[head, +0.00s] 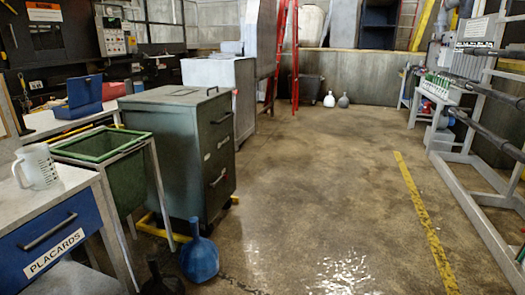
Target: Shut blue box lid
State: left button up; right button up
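A blue box (78,111) sits on a light-topped table at the left, behind the green bin. Its blue lid (85,90) stands raised along the back of the box, so the box is open. The box is small in this view, and its inside is hard to make out. Neither of my grippers shows in the head view.
A green cabinet (180,145), a green bin (95,148) and a desk with a blue drawer (50,245) stand before the table. A white jug (38,166) is on the desk. Blue (199,258) and dark bottles (160,277) stand on the floor. The middle floor is clear.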

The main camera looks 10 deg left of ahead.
aim_at(88, 90)
jog(key=i+j+u, duration=0.15)
jog(key=i+u, duration=0.7)
jog(key=i+l+u, duration=0.1)
jog(key=i+u, duration=0.35)
jog(key=i+l+u, duration=0.25)
jog(key=i+u, duration=0.15)
jog(key=i+l, duration=0.2)
jog(key=l, duration=0.2)
jog(key=i+l, duration=0.2)
jog(key=l, duration=0.2)
jog(key=i+l, duration=0.2)
jog(key=l, duration=0.15)
jog(key=i+l, duration=0.2)
jog(key=l, duration=0.2)
jog(key=i+l+u, duration=0.1)
jog(key=l, duration=0.3)
jog(key=i+l, duration=0.25)
jog(key=l, duration=0.15)
jog(key=i+l, duration=0.2)
jog(key=l, duration=0.2)
jog(key=i+l, duration=0.15)
jog(key=l, duration=0.25)
